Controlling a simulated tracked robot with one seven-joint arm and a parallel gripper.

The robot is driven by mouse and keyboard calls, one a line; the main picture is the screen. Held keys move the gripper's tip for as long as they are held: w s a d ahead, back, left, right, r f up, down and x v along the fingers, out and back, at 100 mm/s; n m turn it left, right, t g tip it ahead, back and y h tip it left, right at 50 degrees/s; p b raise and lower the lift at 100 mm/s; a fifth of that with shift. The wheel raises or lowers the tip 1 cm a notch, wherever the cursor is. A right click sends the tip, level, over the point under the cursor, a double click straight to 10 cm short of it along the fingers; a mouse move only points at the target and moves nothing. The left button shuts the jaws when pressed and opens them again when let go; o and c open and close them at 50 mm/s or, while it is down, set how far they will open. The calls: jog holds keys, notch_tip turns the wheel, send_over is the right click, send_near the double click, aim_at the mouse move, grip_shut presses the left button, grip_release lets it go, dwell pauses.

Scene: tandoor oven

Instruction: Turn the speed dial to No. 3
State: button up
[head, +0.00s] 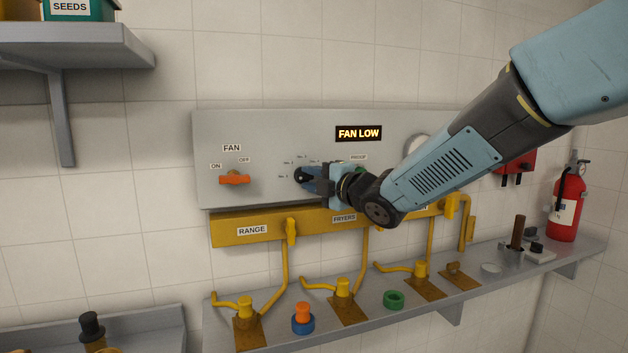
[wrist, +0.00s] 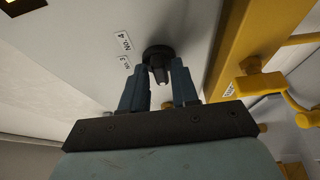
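The speed dial (head: 299,175) is a dark round knob on the grey control panel (head: 215,130), with small "No." labels around its left and upper side. Contact cannot be told. In the head view my gripper (head: 308,178) covers much of the dial. Which number the dial points at cannot be read.
A lit display (head: 358,133) reads FAN LOW. An orange fan switch (head: 234,179) is left of the dial. A yellow gas pipe (head: 280,226) with valves runs just below the panel. A shelf (head: 420,308) below holds valves and rings.

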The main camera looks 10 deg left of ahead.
grip_shut()
jog(key=shift+a+f+m, duration=0.1)
jog(key=shift+m, duration=0.2)
jog(key=m+t+y, duration=0.1)
jog(key=m, duration=0.3)
jog(key=shift+f, duration=0.1)
jog(key=m+t, duration=0.1)
jog(key=m, duration=0.1)
jog(key=m+t, duration=0.1)
jog(key=m, duration=0.2)
jog(key=shift+s+a+t, duration=0.1)
jog(key=shift+a+t, duration=0.05)
jog(key=shift+t, duration=0.15)
jog(key=m+t, duration=0.1)
jog(key=m, duration=0.2)
jog(key=m+t+h, duration=0.1)
jog(key=m, duration=0.2)
jog(key=shift+s+a+t, duration=0.1)
jog(key=shift+a+t, duration=0.05)
jog(key=shift+t, duration=0.15)
jog(key=shift+m+t+h, duration=0.6)
jog(key=shift+m+h, duration=0.05)
jog(key=shift+m, duration=0.95)
jog(key=shift+m+t+h, duration=0.6)
jog(key=shift+m+h, duration=0.05)
jog(key=shift+m, duration=1.25)
